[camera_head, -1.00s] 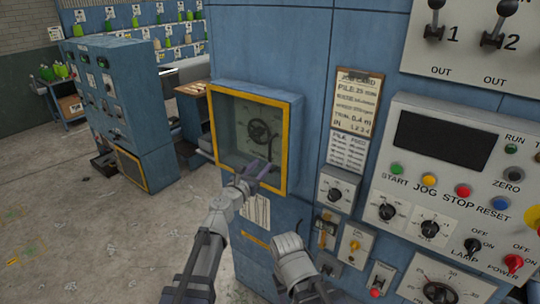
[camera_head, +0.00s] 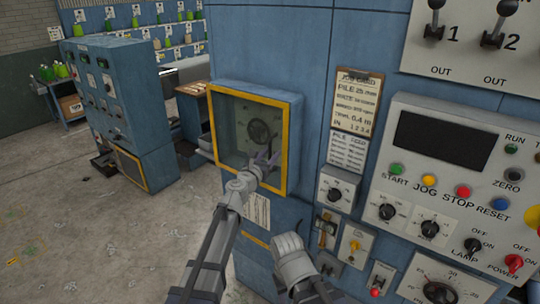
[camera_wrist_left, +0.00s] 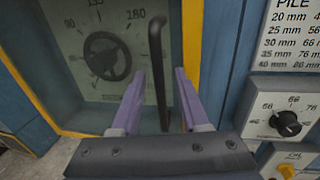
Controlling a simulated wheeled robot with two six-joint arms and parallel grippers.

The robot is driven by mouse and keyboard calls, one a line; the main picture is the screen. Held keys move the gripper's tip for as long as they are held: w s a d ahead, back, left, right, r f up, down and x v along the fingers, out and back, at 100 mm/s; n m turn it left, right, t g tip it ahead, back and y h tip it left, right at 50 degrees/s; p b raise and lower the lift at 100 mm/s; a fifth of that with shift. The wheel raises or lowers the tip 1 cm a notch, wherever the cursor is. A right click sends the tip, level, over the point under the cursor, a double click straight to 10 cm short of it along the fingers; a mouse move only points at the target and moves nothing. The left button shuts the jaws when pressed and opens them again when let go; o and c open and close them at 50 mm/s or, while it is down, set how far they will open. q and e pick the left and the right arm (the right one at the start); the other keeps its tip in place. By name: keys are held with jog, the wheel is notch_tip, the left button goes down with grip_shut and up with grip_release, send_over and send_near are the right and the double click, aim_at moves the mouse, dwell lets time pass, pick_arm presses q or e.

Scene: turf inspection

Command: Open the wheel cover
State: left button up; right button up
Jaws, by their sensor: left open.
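The wheel cover (camera_head: 284,135) is a clear pane in a yellow frame on a blue box, and it looks shut. Behind it is a dark handwheel (camera_head: 260,131) on a numbered dial; the wheel also shows in the left wrist view (camera_wrist_left: 107,57). A dark upright bar handle (camera_wrist_left: 156,50) stands at the cover's right side. My left gripper (camera_head: 266,157) is open in front of the cover's lower right. In the left wrist view its fingers (camera_wrist_left: 159,75) are apart, one on each side of the handle's line. Contact cannot be told.
To the right of the cover are a job card (camera_head: 357,100), a dial box (camera_head: 338,190) and a button panel (camera_head: 455,165). A second blue cabinet (camera_head: 110,95) stands at the left. The floor (camera_head: 90,225) between is clear.

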pick_arm(q)
grip_shut()
dwell(0.3)
dwell(1.1)
